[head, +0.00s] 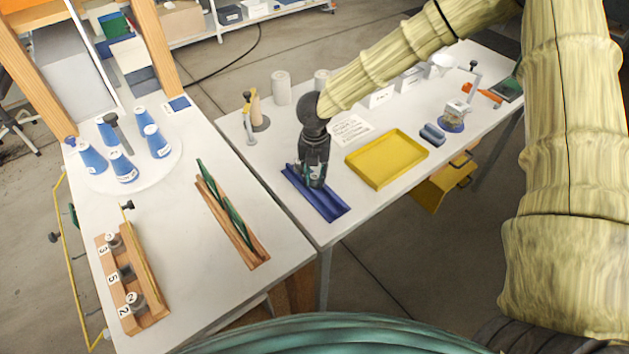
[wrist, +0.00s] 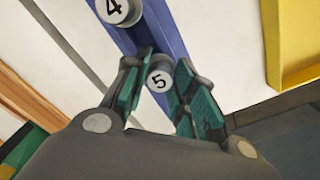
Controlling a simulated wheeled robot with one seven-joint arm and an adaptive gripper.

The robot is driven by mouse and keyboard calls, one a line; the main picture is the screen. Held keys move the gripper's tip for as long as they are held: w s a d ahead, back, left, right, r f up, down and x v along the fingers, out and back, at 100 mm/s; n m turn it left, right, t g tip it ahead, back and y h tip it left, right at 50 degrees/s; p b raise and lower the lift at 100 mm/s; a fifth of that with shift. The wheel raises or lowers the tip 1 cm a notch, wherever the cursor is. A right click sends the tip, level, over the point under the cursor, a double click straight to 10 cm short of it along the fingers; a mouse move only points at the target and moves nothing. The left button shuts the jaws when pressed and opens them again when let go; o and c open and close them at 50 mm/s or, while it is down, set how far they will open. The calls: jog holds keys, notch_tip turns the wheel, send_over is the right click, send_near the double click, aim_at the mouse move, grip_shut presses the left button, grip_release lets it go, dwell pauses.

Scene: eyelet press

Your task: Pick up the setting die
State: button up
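A blue rail-shaped holder (head: 333,209) lies on the white table under my gripper (head: 315,182). In the wrist view the same holder (wrist: 166,28) bears round grey pieces with white numbered faces. The piece marked 5 (wrist: 159,79) sits between my fingertips (wrist: 162,75). The piece marked 4 (wrist: 116,10) is farther along, at the top edge. My fingers are partly closed, with pads on both sides of piece 5. Whether both pads press on it is unclear. No label tells which piece is the setting die. In the head view my gripper hides the pieces.
A yellow tray (head: 387,159) stands right of the holder. A wooden rack (head: 140,285) with numbered grey pieces and a wooden holder (head: 232,222) with green strips are on the left table. Blue cones (head: 123,166) stand behind them. A small clamp stand (head: 249,120) is behind my gripper.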

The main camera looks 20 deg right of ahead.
grip_shut()
